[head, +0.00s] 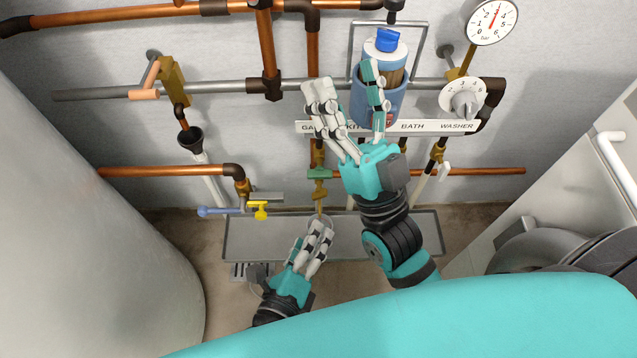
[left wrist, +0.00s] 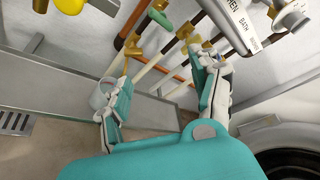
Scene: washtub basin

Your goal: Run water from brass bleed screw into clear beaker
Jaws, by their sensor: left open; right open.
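The clear beaker (left wrist: 101,97) shows in the left wrist view beside my left gripper's left finger. It sits below a brass outlet, and I cannot tell whether finger and beaker touch. In the head view my left gripper (head: 318,231) largely hides the beaker. Brass fittings (head: 319,195) with a green handle (head: 321,174) are on the vertical pipe above it; I cannot tell which part is the bleed screw. My left gripper (left wrist: 158,72) is open. My right gripper (head: 350,98) is open, higher up, in front of the blue filter housing (head: 394,107). No water stream is visible.
A labelled strip (head: 425,127) runs above several brass valves. A dial (head: 462,99) and a gauge (head: 491,20) are at the upper right. A yellow-handled valve (head: 259,210) is at left. A grey tray (head: 400,233), floor grate (left wrist: 16,122) and washer (head: 540,247) are below.

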